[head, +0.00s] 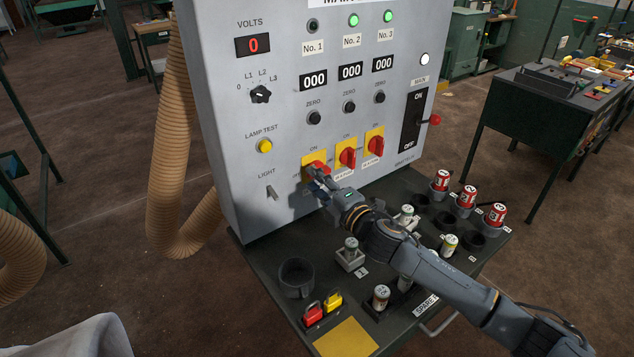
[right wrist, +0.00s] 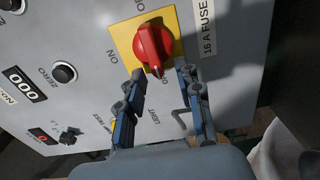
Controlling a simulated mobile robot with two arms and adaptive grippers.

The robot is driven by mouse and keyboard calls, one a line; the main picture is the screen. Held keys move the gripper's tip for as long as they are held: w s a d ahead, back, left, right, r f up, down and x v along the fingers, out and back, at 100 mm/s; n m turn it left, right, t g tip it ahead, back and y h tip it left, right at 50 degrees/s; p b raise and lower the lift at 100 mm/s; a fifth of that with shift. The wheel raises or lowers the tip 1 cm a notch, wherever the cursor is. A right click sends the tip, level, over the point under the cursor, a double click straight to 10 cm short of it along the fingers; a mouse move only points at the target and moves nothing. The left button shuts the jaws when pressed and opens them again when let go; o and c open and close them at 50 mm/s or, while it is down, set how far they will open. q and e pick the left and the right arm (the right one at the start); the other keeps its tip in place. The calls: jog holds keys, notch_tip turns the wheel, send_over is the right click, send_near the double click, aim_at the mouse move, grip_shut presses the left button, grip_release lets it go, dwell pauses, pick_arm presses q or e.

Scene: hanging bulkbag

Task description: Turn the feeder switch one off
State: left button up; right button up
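Feeder switch one is a red rotary knob (head: 314,167) on a yellow plate, leftmost of three on the grey panel. In the right wrist view the knob (right wrist: 152,45) has its grip turned crosswise to the ON label; the other two knobs stand upright toward ON. My right gripper (head: 319,184) is at this switch, partly covering it in the head view. In the right wrist view its fingers (right wrist: 160,72) are spread, with the knob's lower end between the tips and gaps visible. Lamp No. 1 (head: 313,26) is dark. My left gripper is out of view.
The second switch (head: 348,157) and third switch (head: 376,145) are close on the right. The lamp test button (head: 265,146) and light toggle (head: 271,192) are left. A dark shelf (head: 262,266) with fuses and padlocks lies below. A ribbed hose (head: 170,150) hangs at the left.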

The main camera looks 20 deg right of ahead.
jog(key=v, duration=1.2)
dwell(0.3)
